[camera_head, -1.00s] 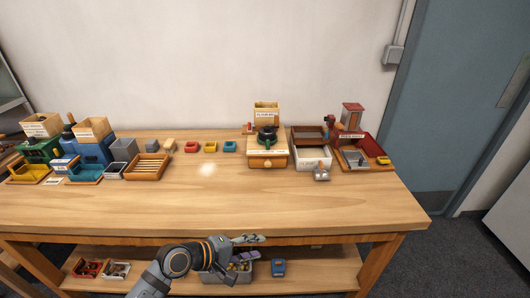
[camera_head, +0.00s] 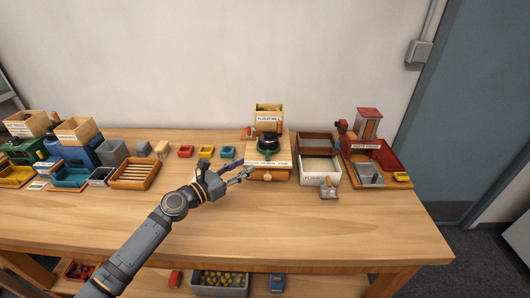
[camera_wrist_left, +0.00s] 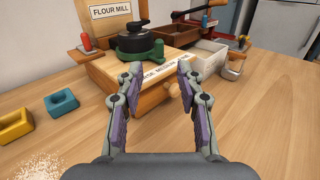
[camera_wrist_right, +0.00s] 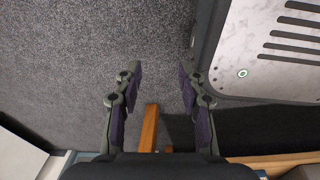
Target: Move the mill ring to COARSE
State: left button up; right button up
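The flour mill (camera_head: 281,171) is a wooden box with a black top and crank. Its green mill ring (camera_wrist_left: 158,51) sits around the base of the black top (camera_wrist_left: 133,38); a green tab sticks out at the right in the left wrist view. A setting label (camera_wrist_left: 157,72) runs along the box's front top edge; "MEDIUM" reads, the rest is partly hidden by my fingers. My left gripper (camera_wrist_left: 160,72) is open and empty, just in front of the box, above the drawer knob (camera_wrist_left: 173,88). My right gripper (camera_wrist_right: 161,78) is open and empty over the floor.
Red, yellow and blue small trays (camera_head: 206,152) stand left of the mill. A divided box (camera_head: 320,168) and a red-walled station (camera_head: 391,160) stand to its right. The table front is clear. A white slotted panel (camera_wrist_right: 265,50) is beside my right gripper.

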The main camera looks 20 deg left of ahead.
aim_at(265, 162)
pick_arm(q)
jog(key=x, duration=0.4)
jog(key=p+x, duration=0.1)
jog(key=x, duration=0.3)
jog(key=shift+w+d+f, duration=0.1)
jog(key=shift+w+f, duration=0.15)
jog(key=shift+w, duration=0.15)
jog(key=shift+w+d, duration=0.2)
jog(key=shift+w, duration=0.3)
jog(key=shift+d, duration=0.1)
jog(key=c, duration=0.7)
grip_shut()
pick_arm(e)
jog(key=shift+w+r, duration=1)
jog(key=shift+w, duration=0.15)
pick_arm(q)
jog(key=shift+f, duration=0.1)
